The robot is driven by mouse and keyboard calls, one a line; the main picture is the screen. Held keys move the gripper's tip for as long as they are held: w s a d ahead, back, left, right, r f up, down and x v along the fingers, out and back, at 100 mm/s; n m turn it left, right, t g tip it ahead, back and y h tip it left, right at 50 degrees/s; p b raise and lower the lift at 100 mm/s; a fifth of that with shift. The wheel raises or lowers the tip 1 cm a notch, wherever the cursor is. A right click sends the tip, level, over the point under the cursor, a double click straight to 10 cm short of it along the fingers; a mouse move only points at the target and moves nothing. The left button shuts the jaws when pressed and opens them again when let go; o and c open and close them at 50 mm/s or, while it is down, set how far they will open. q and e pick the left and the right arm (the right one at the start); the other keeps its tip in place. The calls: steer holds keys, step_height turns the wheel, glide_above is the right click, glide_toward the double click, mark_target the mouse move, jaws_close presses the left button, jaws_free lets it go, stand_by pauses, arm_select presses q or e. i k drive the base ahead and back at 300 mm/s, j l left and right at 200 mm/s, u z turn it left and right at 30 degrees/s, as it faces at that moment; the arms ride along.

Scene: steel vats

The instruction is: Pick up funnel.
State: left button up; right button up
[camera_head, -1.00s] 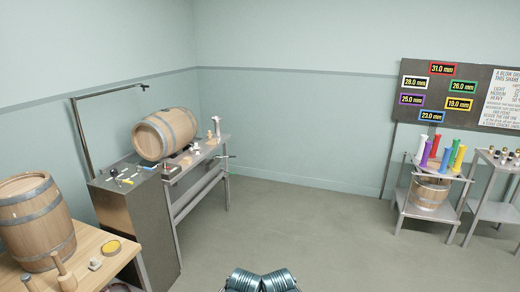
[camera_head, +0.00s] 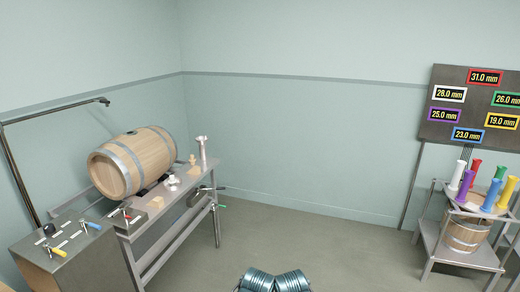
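I cannot make out a thing that is clearly a funnel. A tall white piece (camera_head: 203,152) stands at the far end of the steel bench, and it is too small to tell what it is. Several coloured tubes with flared ends stand on the rack at the right, among them a white one (camera_head: 457,175), a purple one (camera_head: 465,187), a blue one (camera_head: 492,195) and a yellow one (camera_head: 508,194). Neither of my grippers shows; only ribbed metallic parts of mine show at the bottom edge.
A wooden barrel (camera_head: 132,161) lies on its side on the steel bench (camera_head: 160,227) at the left. A steel cabinet (camera_head: 100,268) with coloured-handled valves stands in front. A bucket (camera_head: 466,234) sits below the tubes. A size board (camera_head: 452,128) hangs above. The middle floor is clear.

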mark_target(202, 145)
steer(key=i, duration=1.85)
steer(key=i+u, duration=0.1)
steer(key=i, duration=0.75)
steer(key=i+l+u, duration=0.15)
steer(key=i, duration=0.7)
